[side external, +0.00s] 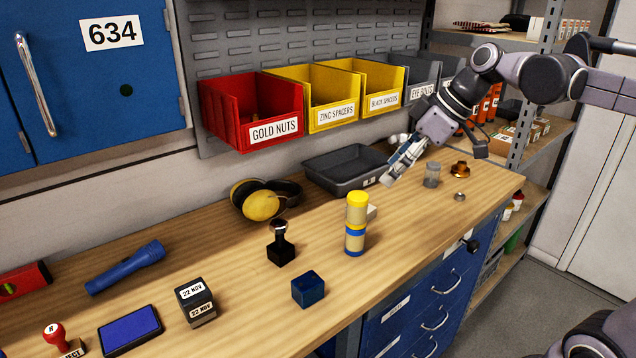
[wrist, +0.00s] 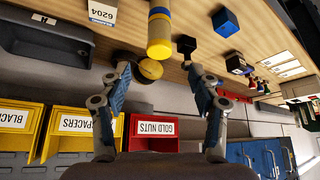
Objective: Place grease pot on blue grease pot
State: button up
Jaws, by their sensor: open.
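A grease pot with a yellow lid and pale yellow body (side external: 357,207) stands upright on the blue-banded grease pot (side external: 355,241) on the bench. The two line up as one column and look in contact. In the wrist view the yellow lid (wrist: 159,49) faces me, with the blue-banded pot (wrist: 159,12) behind it. My gripper (side external: 392,176) is open and empty, up and to the right of the stack, near the grey tray. In the wrist view the spread fingers of my gripper (wrist: 158,72) have the yellow lid beyond them, clear of both.
A grey tray (side external: 318,178) and ear defenders (side external: 262,200) lie behind the stack. A black-handled stamp (side external: 281,246) and blue cube (side external: 308,289) stand to its left and front. A grey jar (side external: 432,175) stands to the right. Labelled bins (side external: 272,130) hang behind.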

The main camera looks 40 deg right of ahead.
jog(key=s+a+f+m+t+h, duration=0.1)
jog(key=s+f+m+h, duration=0.2)
jog(key=f, duration=1)
jog(key=s+m, duration=0.2)
jog(key=s, duration=0.3)
jog(key=shift+s+a+f+m+t, duration=0.3)
jog(key=shift+a+m, duration=0.05)
jog(key=shift+m, duration=0.05)
